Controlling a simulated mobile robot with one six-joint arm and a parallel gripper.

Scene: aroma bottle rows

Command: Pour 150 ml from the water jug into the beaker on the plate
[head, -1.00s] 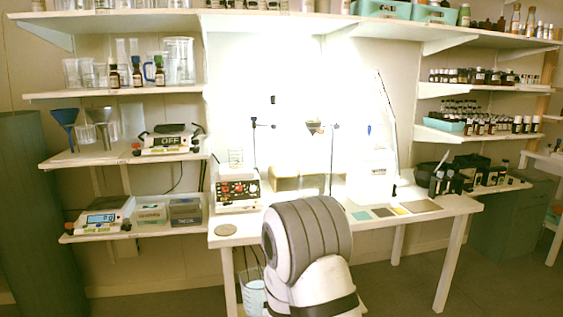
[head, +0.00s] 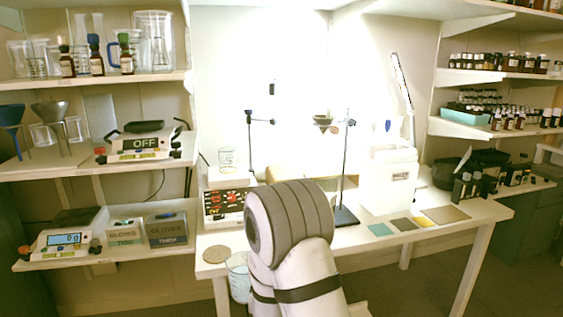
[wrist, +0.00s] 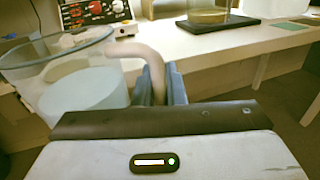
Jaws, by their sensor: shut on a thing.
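The clear water jug (wrist: 80,85) holds pale water and fills the left of the wrist view. Its pinkish handle (wrist: 128,48) runs between the blue-grey fingers of my gripper (wrist: 162,82), which is shut on it. In the head view the jug (head: 238,282) shows low in front of the table edge, partly hidden by my arm; my gripper is hidden there. The small glass beaker (head: 228,158) stands on the plate unit with a red control panel (head: 224,203), on the table's left end. The jug is below and in front of it.
A round cork mat (head: 216,254) lies at the table's front left corner. A dark stand (head: 345,214) and a white box (head: 390,183) stand further right. Coloured squares (head: 402,224) lie near the front edge. Shelves with glassware and scales (head: 68,238) are at left.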

